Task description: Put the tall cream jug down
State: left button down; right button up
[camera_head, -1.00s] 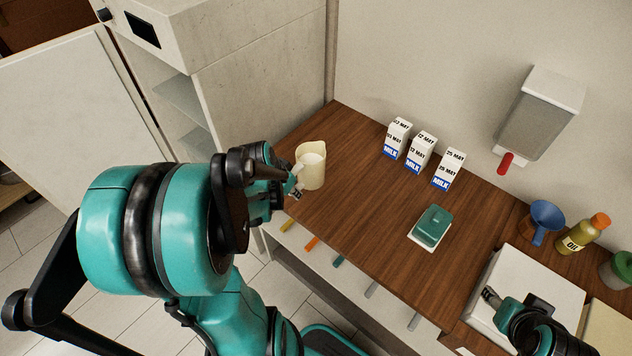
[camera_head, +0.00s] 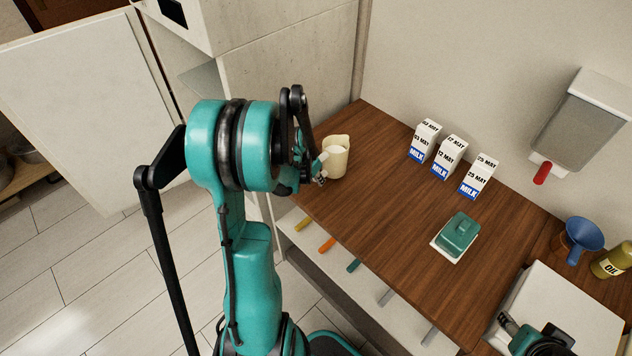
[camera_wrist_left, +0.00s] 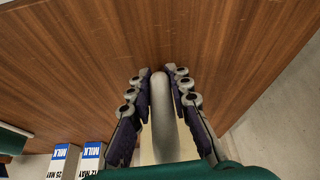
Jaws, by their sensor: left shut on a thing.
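The tall cream jug (camera_head: 337,160) stands upright at the far left end of the wooden counter (camera_head: 390,230). I cannot tell whether its base touches the wood. My left gripper (camera_head: 318,170) is at the jug's near left side, partly hidden by my arm. In the left wrist view, the gripper (camera_wrist_left: 162,92) has its two fingers on either side of the pale jug handle (camera_wrist_left: 163,125) and is shut on it. The jug's body is mostly hidden there. My right gripper (camera_head: 507,325) is at the lower right, cut off by the frame edge, its jaw opening unclear.
Several milk cartons (camera_head: 448,158) stand along the wall, right of the jug. A teal butter dish (camera_head: 457,234) sits mid-counter. A blue funnel (camera_head: 583,236) and oil bottle (camera_head: 612,262) are at the right. A concrete-look cabinet (camera_head: 285,60) rises left of the counter. Wood between jug and butter dish is clear.

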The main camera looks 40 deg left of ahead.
pick_arm(q)
jog(key=shift+f, duration=0.45)
jog(key=shift+r, duration=0.15)
jog(key=c, duration=1.8)
grip_release()
jog(key=shift+f, duration=0.2)
jog(key=shift+c, duration=0.2)
jog(key=o, duration=0.4)
jog(key=shift+r, duration=0.1)
jog(key=shift+r, duration=0.1)
